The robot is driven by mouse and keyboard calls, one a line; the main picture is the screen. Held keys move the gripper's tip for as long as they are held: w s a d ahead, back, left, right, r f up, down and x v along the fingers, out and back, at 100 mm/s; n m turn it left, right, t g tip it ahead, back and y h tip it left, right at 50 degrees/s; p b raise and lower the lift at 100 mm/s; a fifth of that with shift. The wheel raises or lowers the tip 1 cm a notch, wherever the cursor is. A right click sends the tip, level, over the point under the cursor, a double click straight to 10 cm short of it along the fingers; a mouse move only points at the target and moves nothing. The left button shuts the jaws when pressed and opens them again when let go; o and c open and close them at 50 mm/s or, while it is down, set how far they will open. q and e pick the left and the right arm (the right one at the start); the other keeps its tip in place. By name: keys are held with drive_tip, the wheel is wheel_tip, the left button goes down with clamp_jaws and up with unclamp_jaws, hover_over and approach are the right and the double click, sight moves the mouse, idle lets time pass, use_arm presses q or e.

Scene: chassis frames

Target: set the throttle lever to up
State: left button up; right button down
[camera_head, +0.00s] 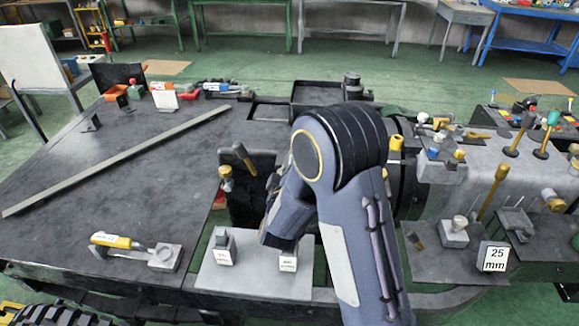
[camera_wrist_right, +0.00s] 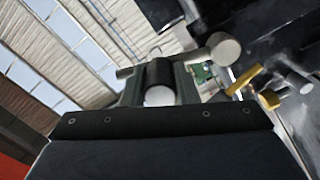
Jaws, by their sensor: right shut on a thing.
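My right arm crosses the middle of the head view and bends down toward a pale plate (camera_head: 245,283) with two labelled blocks. The right gripper's fingertips are hidden there. In the wrist view my right gripper (camera_wrist_right: 158,82) is shut on a dark, round-ended piece, taken to be the throttle lever (camera_wrist_right: 159,96); its pale end faces the camera. Its angle and setting cannot be told. The left labelled block (camera_head: 223,248) stands clear of the arm; the right one (camera_head: 288,262) is close below my wrist. Label writing is too small to read. My left gripper is not in view.
A dark panel with a small lever (camera_head: 243,158) stands just left of my arm. A grey housing with several levers (camera_head: 495,180) and a "25 mm" block (camera_head: 494,257) are to the right. A yellow-handled tool (camera_head: 115,241) lies left. The left tabletop is mostly clear.

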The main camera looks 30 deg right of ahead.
drive_tip(key=c, duration=1.1)
unclamp_jaws()
drive_tip(key=shift+a, duration=0.1)
drive_tip(key=b+v, duration=0.1)
drive_tip(key=v, duration=0.6)
drive_tip(key=shift+s+a, duration=0.15)
drive_tip(key=shift+s, duration=0.25)
